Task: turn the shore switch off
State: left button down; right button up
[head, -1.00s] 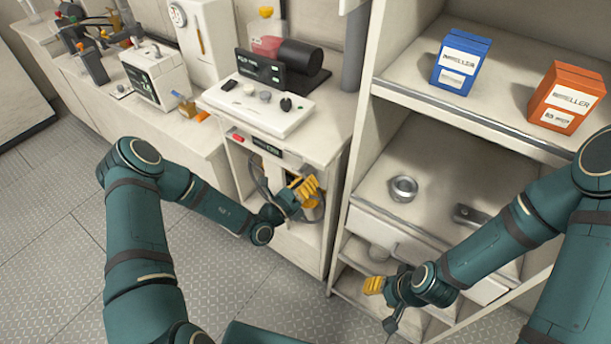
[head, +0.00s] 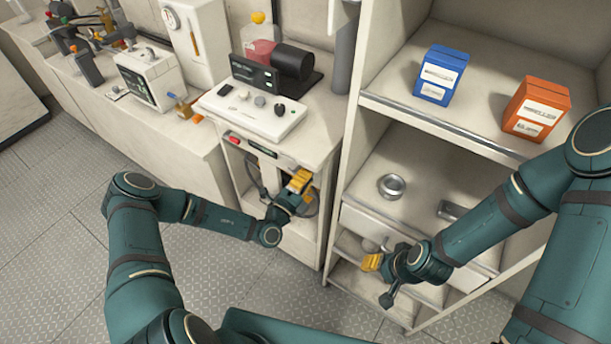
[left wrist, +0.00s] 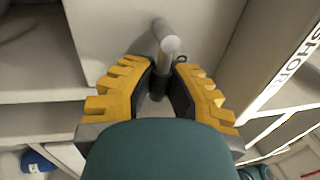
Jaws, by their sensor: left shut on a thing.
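The shore switch shows in the left wrist view as a grey, round-ended handle (left wrist: 166,42) on a pale panel. A panel edge beside it carries the word SHORE (left wrist: 300,62). My left gripper (head: 301,182) is at the open front of the cabinet under the white console. Its yellow fingers lie on both sides of the handle and are shut on it. In the head view the gripper hides the handle. My right gripper (head: 372,262) is by the lower shelves, apart from the switch; its finger opening is too small to judge.
The white console (head: 252,112) with knobs stands on the cabinet above my left gripper. To the right, a shelf unit holds a blue box (head: 440,75), an orange box (head: 537,108) and a metal ring (head: 392,187). The patterned floor (head: 70,235) is clear at left.

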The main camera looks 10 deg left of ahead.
pick_arm(q)
jog(key=shift+r+n, duration=0.1)
jog(key=shift+n, duration=0.3)
jog(key=c, duration=0.9)
grip_release()
jog(key=v, duration=1.2)
jog(key=shift+s, duration=0.1)
jog(key=shift+d, duration=0.1)
